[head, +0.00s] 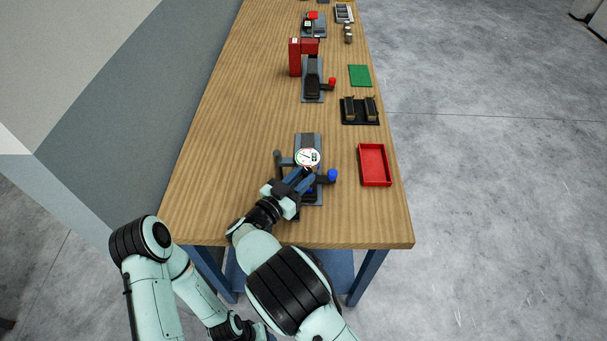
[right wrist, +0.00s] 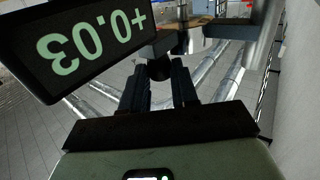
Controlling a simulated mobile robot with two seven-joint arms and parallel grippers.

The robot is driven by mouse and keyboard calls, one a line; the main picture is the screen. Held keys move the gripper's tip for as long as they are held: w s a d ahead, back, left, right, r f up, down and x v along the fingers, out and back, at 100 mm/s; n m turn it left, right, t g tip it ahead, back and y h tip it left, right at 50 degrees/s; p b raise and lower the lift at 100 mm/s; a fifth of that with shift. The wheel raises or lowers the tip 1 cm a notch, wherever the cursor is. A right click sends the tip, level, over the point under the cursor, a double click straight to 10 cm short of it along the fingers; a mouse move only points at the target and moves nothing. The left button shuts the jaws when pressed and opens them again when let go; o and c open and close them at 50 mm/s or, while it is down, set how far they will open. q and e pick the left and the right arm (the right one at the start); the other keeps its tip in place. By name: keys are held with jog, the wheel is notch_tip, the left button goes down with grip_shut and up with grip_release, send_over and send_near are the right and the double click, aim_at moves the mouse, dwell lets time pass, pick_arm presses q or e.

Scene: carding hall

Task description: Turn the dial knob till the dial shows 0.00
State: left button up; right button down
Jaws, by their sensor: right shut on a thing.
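The dial gauge (head: 307,157) has a round white face and sits on a grey stand near the front of the bench. In the right wrist view, a black readout (right wrist: 90,45) appears upside down and reads +0.03 in pale green digits. My right gripper (head: 306,177) is at the gauge, just below its face. The right wrist view shows its two dark fingers (right wrist: 165,82) shut on the small black dial knob (right wrist: 158,69). My left arm is folded low at the left, and its gripper does not show.
A blue knob (head: 332,175) sticks out at the stand's right. A red tray (head: 374,181) lies right of it. A black holder (head: 360,111), a green mat (head: 360,75) and a red device (head: 295,57) stand farther back. The bench's left side is clear.

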pick_arm(q)
jog(key=w+r+p, duration=0.3)
jog(key=w+r, duration=0.2)
jog(key=shift+w+t, duration=0.15)
jog(key=shift+t, duration=0.25)
pick_arm(e)
jog(key=shift+w+a+r+m+g+h, duration=0.1)
jog(key=shift+w+m+g+h, duration=0.05)
jog(key=shift+m+g+h, duration=0.65)
jog(key=shift+w+a+r+m+g+h, duration=0.1)
jog(key=shift+w+m+g+h, duration=0.1)
jog(key=shift+m+g+h, duration=0.65)
jog(key=shift+w+a+r+m+g+h, duration=0.1)
jog(key=shift+w+m+g+h, duration=0.05)
jog(key=shift+m+g+h, duration=0.65)
pick_arm(q)
jog(key=shift+r, duration=0.1)
pick_arm(e)
jog(key=c, duration=0.9)
grip_release()
jog(key=shift+o, duration=0.2)
jog(key=shift+s+d, duration=0.1)
jog(key=shift+f, duration=0.1)
jog(key=shift+y, duration=0.25)
